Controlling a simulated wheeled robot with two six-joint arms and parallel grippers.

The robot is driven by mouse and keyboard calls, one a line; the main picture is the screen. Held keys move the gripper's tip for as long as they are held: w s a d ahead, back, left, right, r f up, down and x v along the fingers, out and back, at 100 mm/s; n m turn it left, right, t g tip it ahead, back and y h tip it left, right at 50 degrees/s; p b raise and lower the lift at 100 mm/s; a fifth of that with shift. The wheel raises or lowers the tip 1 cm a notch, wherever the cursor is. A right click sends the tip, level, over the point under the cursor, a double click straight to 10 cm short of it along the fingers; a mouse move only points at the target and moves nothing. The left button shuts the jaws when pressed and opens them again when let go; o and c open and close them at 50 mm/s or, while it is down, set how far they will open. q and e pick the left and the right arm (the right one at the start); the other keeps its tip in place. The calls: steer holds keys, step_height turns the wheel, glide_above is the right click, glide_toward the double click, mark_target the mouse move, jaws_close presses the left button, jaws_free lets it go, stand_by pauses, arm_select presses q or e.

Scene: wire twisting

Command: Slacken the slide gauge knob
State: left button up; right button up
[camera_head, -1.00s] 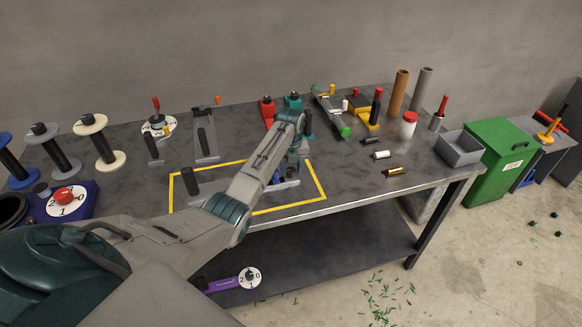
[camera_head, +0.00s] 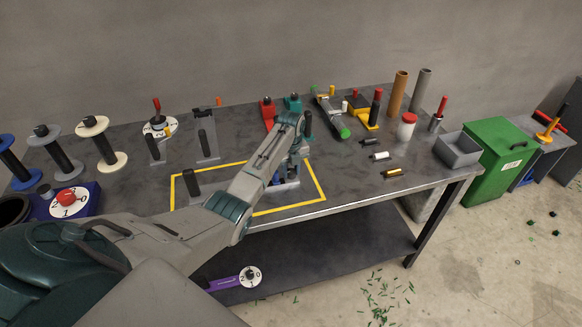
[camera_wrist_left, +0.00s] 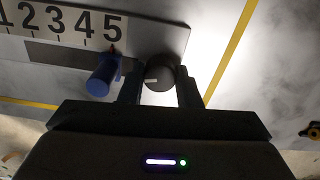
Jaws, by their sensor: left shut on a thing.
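The slide gauge shows in the left wrist view as a grey plate (camera_wrist_left: 160,36) with a scale strip (camera_wrist_left: 60,22) numbered up to 5. A blue slider with a red pointer (camera_wrist_left: 103,74) stands by the 5. A dark round knob (camera_wrist_left: 160,73) with a white mark sits beside the slider. My left gripper (camera_wrist_left: 160,88) is shut on the knob, one finger at each side. In the head view my left gripper (camera_head: 291,176) reaches down over the gauge (camera_head: 284,186), inside the yellow outline, and hides the knob. My right gripper is not in view.
A yellow outline (camera_head: 318,182) marks the work area near the table's front edge. A dark upright post (camera_head: 193,182) stands left of the gauge. Spools (camera_head: 108,144) stand at the far left. Tools, cylinders and a grey bin (camera_head: 457,150) stand behind and right.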

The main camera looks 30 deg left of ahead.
arm_select(q)
steer(key=n+p, duration=0.2)
steer(key=n, duration=0.1)
steer(key=shift+r+n, duration=0.15)
steer(key=shift+n, duration=0.25)
steer(key=n+p, duration=0.1)
steer(key=n, duration=0.3)
steer(key=shift+p, duration=0.4)
steer(key=n+p, duration=0.1)
steer(key=n, duration=0.3)
steer(key=n+p, duration=0.1)
steer(key=n, duration=0.3)
steer(key=shift+n, duration=0.3)
steer(key=n, duration=0.3)
steer(key=shift+n+p, duration=0.3)
steer(key=shift+p, duration=0.1)
steer(key=n, duration=0.4)
steer(key=shift+n, duration=0.3)
steer(key=n, duration=0.4)
steer(key=shift+n, duration=2.1)
